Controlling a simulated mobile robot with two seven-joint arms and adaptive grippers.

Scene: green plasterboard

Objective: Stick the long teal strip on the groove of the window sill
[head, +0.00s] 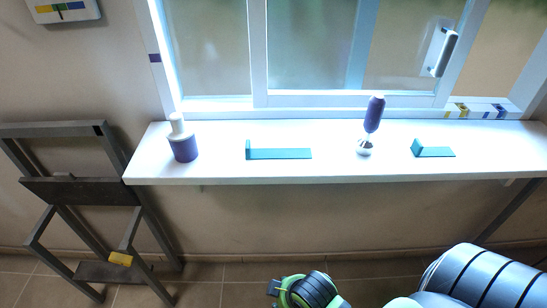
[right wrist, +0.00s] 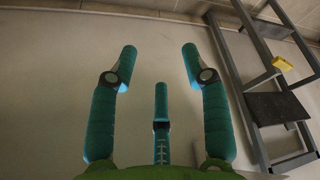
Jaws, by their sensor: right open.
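The long teal strip (head: 283,154) lies on the white window sill (head: 225,174), left of its middle, with a small upright end at its left. A shorter teal piece (head: 437,152) with a similar upright end lies further right on the sill. The groove itself cannot be made out clearly; the window frame's bottom rail (head: 330,113) runs behind the strips. My right gripper (right wrist: 159,50) is open and empty in the right wrist view, with a bare wall beyond it. In the head view my right arm is low in front of the sill. My left gripper is not in view.
A purple-and-white bottle (head: 184,146) stands left of the long strip. A purple-handled tool (head: 373,115) with a silver base stands between the teal pieces. A dark folding step stool (head: 80,190) stands at left, also visible in the right wrist view (right wrist: 278,105).

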